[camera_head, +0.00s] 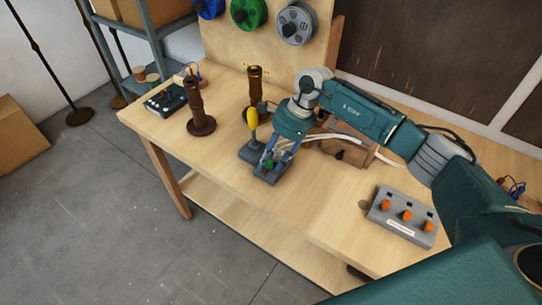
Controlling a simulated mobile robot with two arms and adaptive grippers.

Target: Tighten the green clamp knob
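My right gripper (269,170) points down at the workbench near its front edge, beside a dark grey block. A small green spot, seemingly the green clamp knob (268,163), shows at its fingers. The fingers and wrist hide most of the knob, so I cannot tell whether they touch or grip it. The dark grey block (247,154) sits just left of the fingers, and a yellow-handled tool (252,118) stands upright at it. My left gripper is not in view.
A dark control box (166,99) is at the left. A grey box with orange knobs (403,215) lies at the right. A wooden block (345,152) with pale cables sits behind my wrist. The front-middle bench is clear.

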